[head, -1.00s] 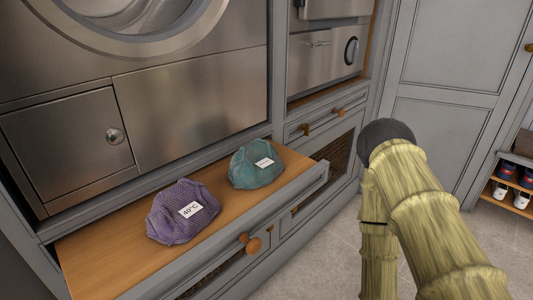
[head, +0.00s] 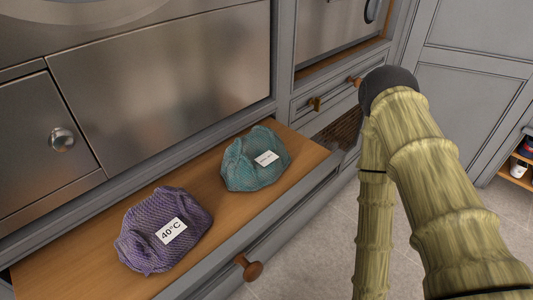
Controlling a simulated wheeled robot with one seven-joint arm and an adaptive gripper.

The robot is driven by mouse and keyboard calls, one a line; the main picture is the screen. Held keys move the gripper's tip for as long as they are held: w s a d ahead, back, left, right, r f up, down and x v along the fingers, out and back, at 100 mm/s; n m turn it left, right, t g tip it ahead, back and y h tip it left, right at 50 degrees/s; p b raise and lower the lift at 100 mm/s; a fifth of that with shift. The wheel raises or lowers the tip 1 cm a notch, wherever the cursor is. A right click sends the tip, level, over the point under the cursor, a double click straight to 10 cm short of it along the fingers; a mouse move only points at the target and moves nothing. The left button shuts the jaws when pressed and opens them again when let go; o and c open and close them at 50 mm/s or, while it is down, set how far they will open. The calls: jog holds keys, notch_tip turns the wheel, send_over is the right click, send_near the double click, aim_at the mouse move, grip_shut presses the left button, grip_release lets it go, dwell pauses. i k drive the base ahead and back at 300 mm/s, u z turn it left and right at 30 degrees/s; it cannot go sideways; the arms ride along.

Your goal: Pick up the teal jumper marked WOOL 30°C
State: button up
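A teal knitted jumper (head: 243,170) lies crumpled on the wooden top of a pulled-out drawer or shelf (head: 75,262) in the head view. It carries a small white label (head: 267,158), whose print is too small to read. A purple knitted jumper (head: 150,255) lies to its left and nearer, apart from it, with a white label reading 40°C. My arm rises at the right, to the right of the teal jumper and apart from it. My gripper is not visible.
A steel appliance front (head: 170,80) with a round knob stands directly behind the jumpers. A wooden knob (head: 249,267) sticks out from the drawer front. Grey cabinets (head: 465,85) stand at the right. Tiled floor (head: 320,235) is clear in front of the drawer.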

aim_at(255, 160)
jog(key=k, duration=1.7)
jog(key=z, duration=1.2)
jog(key=i, duration=0.85)
jog(key=u, duration=2.05)
